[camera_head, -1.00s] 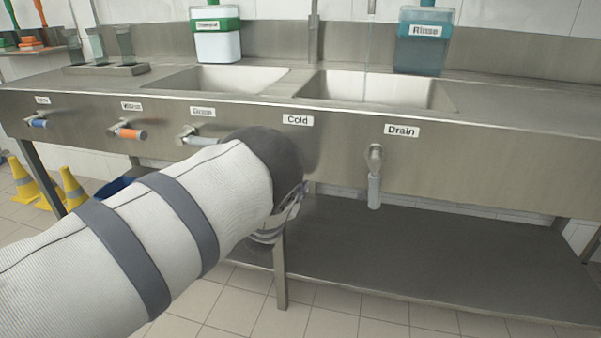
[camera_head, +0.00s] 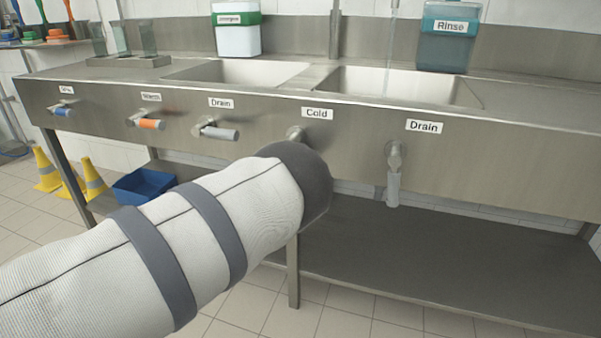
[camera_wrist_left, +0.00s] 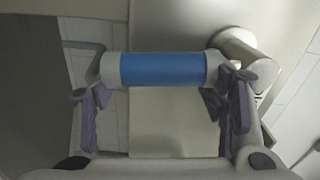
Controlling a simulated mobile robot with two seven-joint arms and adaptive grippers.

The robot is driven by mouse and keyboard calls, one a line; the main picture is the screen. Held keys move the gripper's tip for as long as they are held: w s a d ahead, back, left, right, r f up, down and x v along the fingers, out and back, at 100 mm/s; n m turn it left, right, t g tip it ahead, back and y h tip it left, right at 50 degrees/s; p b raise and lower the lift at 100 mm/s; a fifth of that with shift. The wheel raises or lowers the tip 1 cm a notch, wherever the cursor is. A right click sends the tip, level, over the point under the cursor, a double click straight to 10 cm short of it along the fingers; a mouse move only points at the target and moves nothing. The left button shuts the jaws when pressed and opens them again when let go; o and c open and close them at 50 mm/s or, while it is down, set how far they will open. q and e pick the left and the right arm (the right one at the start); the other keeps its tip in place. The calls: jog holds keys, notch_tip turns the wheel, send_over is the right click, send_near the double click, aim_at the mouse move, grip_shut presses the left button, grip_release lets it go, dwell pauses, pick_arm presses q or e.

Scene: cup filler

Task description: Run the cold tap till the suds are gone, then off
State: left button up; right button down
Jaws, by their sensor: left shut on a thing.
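The cold tap's mount (camera_head: 296,133) shows under the "Cold" label on the sink front. The rest of that tap is hidden behind my left arm in the head view. In the left wrist view, my left gripper (camera_wrist_left: 165,105) is shut on the cold tap's lever, a pale handle with a blue band (camera_wrist_left: 162,70). A thin water stream (camera_head: 389,50) falls into the right basin (camera_head: 350,84). I cannot make out suds, as the basin floor is mostly hidden. My right gripper is not in view.
The right drain lever (camera_head: 393,185) hangs down and the left drain lever (camera_head: 218,132) points right. An orange warm lever (camera_head: 148,123) and a blue lever (camera_head: 62,111) are farther left. A rinse dispenser (camera_head: 446,45) stands behind. A lower shelf (camera_head: 400,250) runs below.

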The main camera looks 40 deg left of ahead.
pick_arm(q)
jog(key=shift+a, duration=0.1)
jog(key=o, duration=1.7)
jog(key=v, duration=1.2)
